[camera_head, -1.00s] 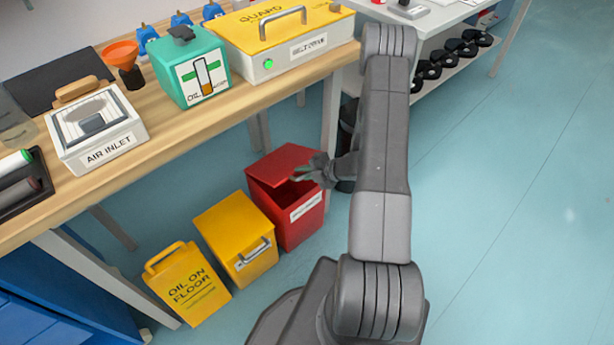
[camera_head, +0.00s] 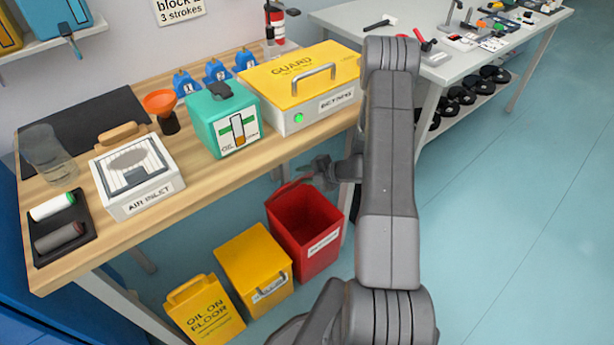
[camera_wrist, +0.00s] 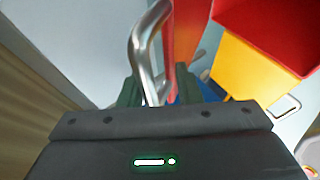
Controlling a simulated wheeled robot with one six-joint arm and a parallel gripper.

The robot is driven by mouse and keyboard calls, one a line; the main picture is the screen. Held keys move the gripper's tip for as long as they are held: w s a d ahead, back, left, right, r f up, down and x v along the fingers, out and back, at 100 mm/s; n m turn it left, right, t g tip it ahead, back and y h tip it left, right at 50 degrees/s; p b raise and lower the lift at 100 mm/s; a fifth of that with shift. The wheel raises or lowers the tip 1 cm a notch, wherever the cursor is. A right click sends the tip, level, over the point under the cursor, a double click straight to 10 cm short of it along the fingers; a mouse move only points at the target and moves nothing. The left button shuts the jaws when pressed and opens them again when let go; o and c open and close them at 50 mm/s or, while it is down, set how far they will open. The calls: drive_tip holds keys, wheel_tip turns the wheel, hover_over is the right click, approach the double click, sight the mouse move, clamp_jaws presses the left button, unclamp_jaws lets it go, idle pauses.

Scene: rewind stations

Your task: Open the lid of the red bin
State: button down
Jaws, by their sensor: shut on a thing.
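The red bin (camera_head: 320,252) stands on the floor under the workbench, its top open and its dark inside showing. Its red lid (camera_head: 290,186) is swung up at the back, seen nearly edge-on and partly hidden by my gripper (camera_head: 318,175). In the wrist view my gripper (camera_wrist: 158,92) is shut on the lid's silver bar handle (camera_wrist: 147,40). The lid shows there as a narrow red strip (camera_wrist: 183,35) beside the handle, and the red bin (camera_wrist: 275,30) is at upper right.
A yellow bin (camera_head: 245,262) stands left of the red bin, with a yellow oil-on-floor sign (camera_head: 203,308) beyond it. The workbench (camera_head: 190,195) edge is close above my gripper. The blue floor at right is clear.

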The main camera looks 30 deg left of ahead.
drive_tip(key=shift+w+a, duration=0.1)
drive_tip(key=shift+a, duration=0.05)
drive_tip(key=c, duration=1.5)
unclamp_jaws()
drive_tip(key=shift+a+f, duration=0.1)
drive_tip(key=shift+f, duration=0.05)
drive_tip(key=shift+o, duration=0.2)
drive_tip(key=v, duration=1.4)
drive_tip(key=shift+p, duration=0.4)
drive_tip(key=x, duration=1.3)
drive_tip(key=shift+a+f+b, duration=0.25)
drive_tip(key=shift+a+b, duration=0.05)
drive_tip(key=shift+b, duration=0.1)
